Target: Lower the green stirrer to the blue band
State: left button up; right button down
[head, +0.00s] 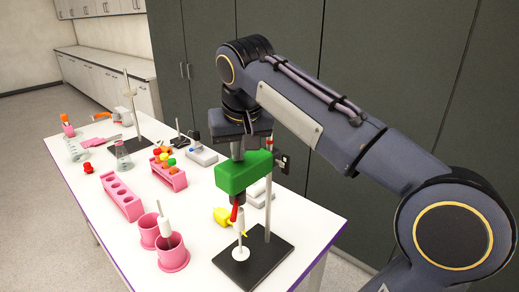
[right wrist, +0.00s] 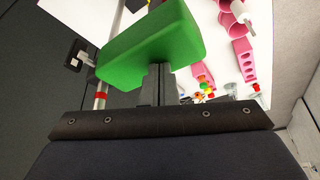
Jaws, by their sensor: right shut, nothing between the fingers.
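The green stirrer (head: 245,174) is a green block on an upright metal rod (head: 267,222) with a black base (head: 277,262). A red and dark shaft (head: 235,212) hangs below it over a white disc (head: 240,253). My right gripper (head: 238,152) is shut and points down at the top of the block, with nothing between its fingers. In the right wrist view the green block (right wrist: 150,42) lies just beyond the fingertips (right wrist: 159,70); I cannot tell whether they touch it. A red band (right wrist: 101,96) shows on the rod there. I cannot make out the blue band. My left gripper is not in view.
A yellow item (head: 222,216) lies beside the stand. Two pink cups (head: 173,257) and pink racks (head: 122,198) stand to the left. Flasks, another stand (head: 130,100) and small devices (head: 200,153) are farther back. The white table (head: 205,240) has clear room between the cups and the stand.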

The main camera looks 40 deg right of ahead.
jog(key=shift+f+b, duration=0.4)
jog(key=shift+f, duration=0.2)
jog(key=shift+f+b, duration=0.4)
jog(key=shift+f, duration=0.3)
dwell(1.1)
jog(key=shift+r, duration=0.1)
notch_tip(320, 180, up, 6)
jog(key=p, duration=0.6)
dwell(0.6)
